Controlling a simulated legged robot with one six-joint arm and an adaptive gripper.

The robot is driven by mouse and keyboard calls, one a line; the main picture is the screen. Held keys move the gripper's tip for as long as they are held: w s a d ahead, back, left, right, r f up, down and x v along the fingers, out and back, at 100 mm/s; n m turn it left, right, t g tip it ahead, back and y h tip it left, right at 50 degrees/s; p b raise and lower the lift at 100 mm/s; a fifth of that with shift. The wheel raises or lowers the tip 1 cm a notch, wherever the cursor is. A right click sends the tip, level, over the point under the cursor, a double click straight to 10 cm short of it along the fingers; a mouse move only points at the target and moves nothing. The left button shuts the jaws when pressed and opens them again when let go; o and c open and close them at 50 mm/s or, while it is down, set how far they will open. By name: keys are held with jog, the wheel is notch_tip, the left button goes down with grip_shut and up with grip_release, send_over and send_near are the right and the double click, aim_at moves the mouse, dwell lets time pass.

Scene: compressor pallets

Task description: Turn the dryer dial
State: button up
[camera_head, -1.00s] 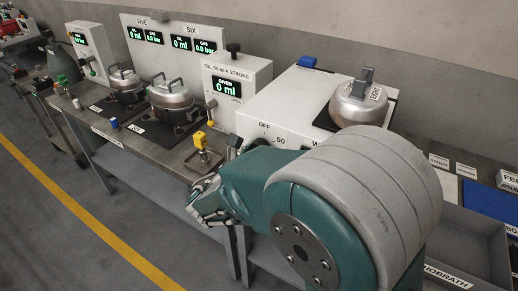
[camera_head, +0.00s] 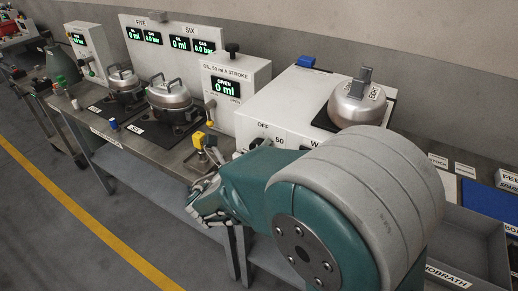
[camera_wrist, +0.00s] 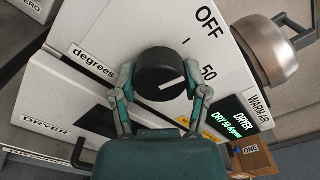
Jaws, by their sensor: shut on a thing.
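The dryer dial is a round black knob (camera_wrist: 162,74) with a white pointer line, on the white sloped front of the dryer (camera_wrist: 75,85). My gripper (camera_wrist: 160,78) is shut on the dial, one finger on each side of it in the wrist view. The pointer line aims right, roughly at the 50 mark; OFF is printed above that. A green display (camera_wrist: 235,124) seems to read "DRY 50 degrees". In the head view the dryer (camera_head: 300,98) stands on the bench, and my arm covers much of its front.
A silver pot (camera_head: 357,102) sits on top of the dryer. A white oil unit (camera_head: 243,72) and a yellow-topped part (camera_head: 198,140) are close to the left. A grey bin (camera_head: 470,235) and blue tray (camera_head: 487,207) lie to the right.

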jog(key=shift+a+r+n, duration=0.1)
jog(key=shift+a+n, duration=0.05)
jog(key=shift+n, duration=0.75)
jog(key=o, duration=1.1)
jog(key=shift+w, duration=0.1)
jog(key=shift+o, duration=0.2)
jog(key=shift+a, duration=0.15)
